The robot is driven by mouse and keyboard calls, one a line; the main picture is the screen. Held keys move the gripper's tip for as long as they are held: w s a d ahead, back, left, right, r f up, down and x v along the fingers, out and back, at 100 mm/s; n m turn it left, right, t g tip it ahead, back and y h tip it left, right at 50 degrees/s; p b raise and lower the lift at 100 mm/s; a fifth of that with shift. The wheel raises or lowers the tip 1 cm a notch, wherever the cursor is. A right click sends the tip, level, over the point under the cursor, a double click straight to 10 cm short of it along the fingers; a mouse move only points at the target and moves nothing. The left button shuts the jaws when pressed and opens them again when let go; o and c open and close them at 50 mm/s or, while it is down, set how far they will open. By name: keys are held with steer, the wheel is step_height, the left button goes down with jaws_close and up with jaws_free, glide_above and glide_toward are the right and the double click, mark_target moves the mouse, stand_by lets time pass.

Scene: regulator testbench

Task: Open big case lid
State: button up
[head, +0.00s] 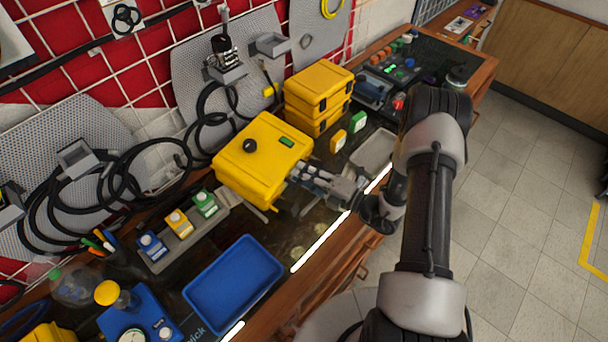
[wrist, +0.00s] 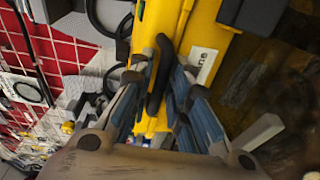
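The big yellow case (head: 255,172) stands on the bench with its lid (head: 268,132) down. A black round knob and a small green display show on top. My gripper (head: 300,172) is at the case's right front side, its fingers pointing at it. In the wrist view, the yellow case (wrist: 208,40) fills the upper middle, with a pale label on it. A black curved handle-like part (wrist: 158,72) lies between the two fingers of my gripper (wrist: 160,88). The fingers stand apart; whether either touches the black part is unclear.
Two stacked smaller yellow cases (head: 318,88) stand behind to the right. A blue tray (head: 234,284) and a grey holder with small coloured blocks (head: 180,232) lie in front to the left. A grey tray (head: 374,152) is right of my gripper. Black cables hang behind.

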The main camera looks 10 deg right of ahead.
jaws_close()
stand_by(0.6)
